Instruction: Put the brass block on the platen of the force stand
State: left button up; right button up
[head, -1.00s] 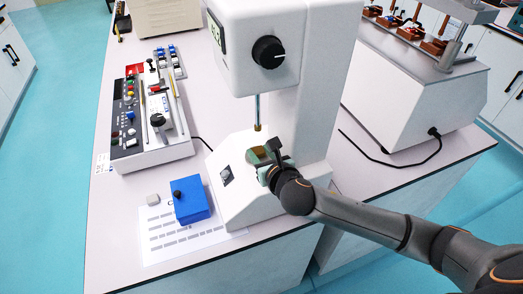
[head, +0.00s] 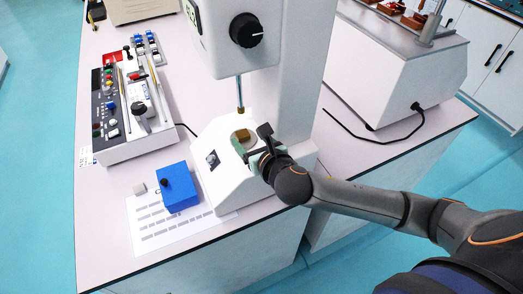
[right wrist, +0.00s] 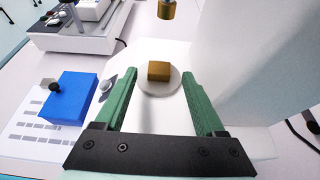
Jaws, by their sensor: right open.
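The brass block (right wrist: 159,71) rests on the round pale platen (right wrist: 160,90) of the white force stand (head: 232,185). In the head view the block (head: 243,134) shows on the platen, below the stand's vertical rod (head: 240,95), with a clear gap between them. My right gripper (head: 254,146) is at the near right side of the platen. In the right wrist view its green fingers (right wrist: 160,84) are spread wide to either side of the platen, with nothing held between them and clear of the block. My left gripper is not in view.
Another white machine (head: 395,65) with a black cable is at the right.

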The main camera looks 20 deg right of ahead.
jog(key=v, duration=0.8)
jog(key=shift+s+r, duration=0.2)
jog(key=shift+s, duration=0.15)
dwell(0.7)
